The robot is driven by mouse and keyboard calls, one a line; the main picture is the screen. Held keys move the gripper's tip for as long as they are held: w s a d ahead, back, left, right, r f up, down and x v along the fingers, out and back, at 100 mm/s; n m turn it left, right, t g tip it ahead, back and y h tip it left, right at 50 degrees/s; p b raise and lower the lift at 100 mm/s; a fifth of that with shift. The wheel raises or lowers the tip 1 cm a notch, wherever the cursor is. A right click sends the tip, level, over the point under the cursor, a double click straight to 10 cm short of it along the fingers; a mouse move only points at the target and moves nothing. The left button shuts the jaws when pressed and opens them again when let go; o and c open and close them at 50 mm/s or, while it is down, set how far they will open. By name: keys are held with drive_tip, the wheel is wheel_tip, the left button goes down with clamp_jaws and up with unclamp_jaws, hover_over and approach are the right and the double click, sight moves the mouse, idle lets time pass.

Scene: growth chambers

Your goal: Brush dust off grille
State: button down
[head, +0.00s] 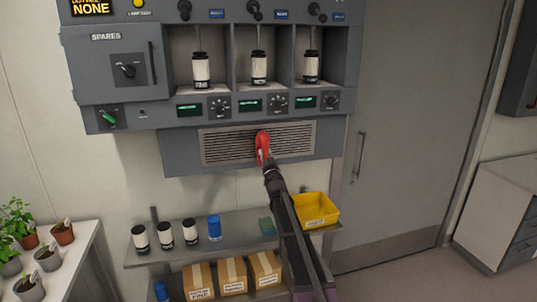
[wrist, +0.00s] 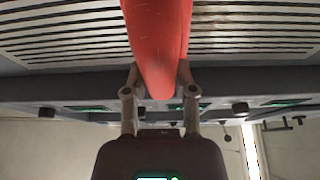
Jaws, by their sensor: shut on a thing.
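The grille (head: 296,138) is a panel of thin horizontal slats on the lower front of the grey cabinet. My gripper (head: 266,163) is in front of its middle, shut on a red brush (head: 262,145). In the wrist view, the brush (wrist: 158,35) shows as a long red handle between the two fingers of my gripper (wrist: 159,80), with the grille slats (wrist: 245,20) behind it. The bristles are hidden, so I cannot tell whether they touch the grille. Some slats are hidden behind the brush.
Above the grille are dials, green displays and three bays with canisters (head: 259,68). Below, a shelf (head: 240,243) carries canisters, a blue jar (head: 214,228) and a yellow bin (head: 316,210). Potted plants (head: 48,257) stand at left. A grey door (head: 420,120) is at right.

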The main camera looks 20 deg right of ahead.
drive_tip(key=shift+a, duration=0.1)
idle(0.3)
drive_tip(key=shift+a, duration=1.7)
drive_tip(key=shift+w+a, duration=0.1)
drive_tip(key=shift+a, duration=1.6)
drive_tip(key=shift+a, duration=1.75)
drive_tip(key=shift+r, duration=0.1)
wheel_tip(320, 180, up, 2)
drive_tip(key=shift+r+p, duration=0.1)
drive_tip(key=shift+p, duration=1.05)
